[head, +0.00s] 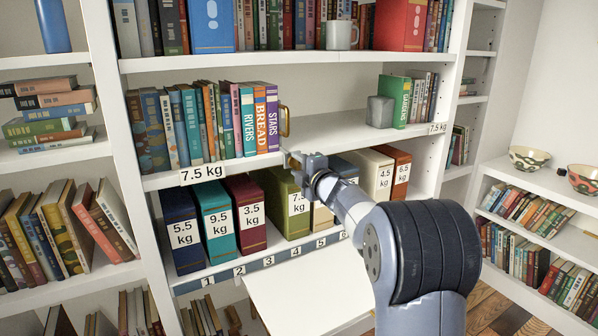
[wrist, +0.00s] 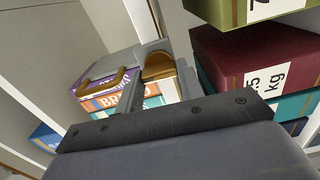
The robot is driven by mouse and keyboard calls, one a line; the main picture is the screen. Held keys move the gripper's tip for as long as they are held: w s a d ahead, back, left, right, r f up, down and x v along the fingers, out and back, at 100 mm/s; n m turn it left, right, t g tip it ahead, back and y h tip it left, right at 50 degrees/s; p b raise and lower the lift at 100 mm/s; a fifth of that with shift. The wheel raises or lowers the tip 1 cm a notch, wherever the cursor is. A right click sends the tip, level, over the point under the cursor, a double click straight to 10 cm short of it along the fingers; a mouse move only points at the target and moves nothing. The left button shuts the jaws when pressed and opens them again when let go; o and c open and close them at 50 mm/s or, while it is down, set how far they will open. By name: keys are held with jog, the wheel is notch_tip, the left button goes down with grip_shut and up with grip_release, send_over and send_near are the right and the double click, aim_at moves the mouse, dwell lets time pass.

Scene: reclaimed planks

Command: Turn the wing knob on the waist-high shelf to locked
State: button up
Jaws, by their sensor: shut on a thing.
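My gripper (head: 298,160) is at the front edge of the waist-high shelf (head: 335,134), just right of the upright books. In the wrist view my gripper (wrist: 157,88) is shut on a brass-coloured piece with a rounded end, which I take to be the wing knob (wrist: 160,66). Its lower part is hidden by the fingers, and in the head view I cannot make the knob out behind the gripper. No lock marking is readable. A separate brass handle (head: 285,121) stands beside the purple STARS book (head: 271,118); the handle also shows in the wrist view (wrist: 103,82).
Binders with weight labels, such as a maroon one (head: 245,212), stand on the shelf below, close under my arm. A pale board (head: 305,288) juts out lower down. A grey block (head: 380,111) and a green book (head: 395,100) stand right; the shelf between is clear.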

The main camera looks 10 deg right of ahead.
jog(key=shift+n, duration=0.3)
jog(key=o, duration=1)
jog(key=v, duration=1)
jog(key=shift+s, duration=0.4)
jog(key=shift+w, duration=0.1)
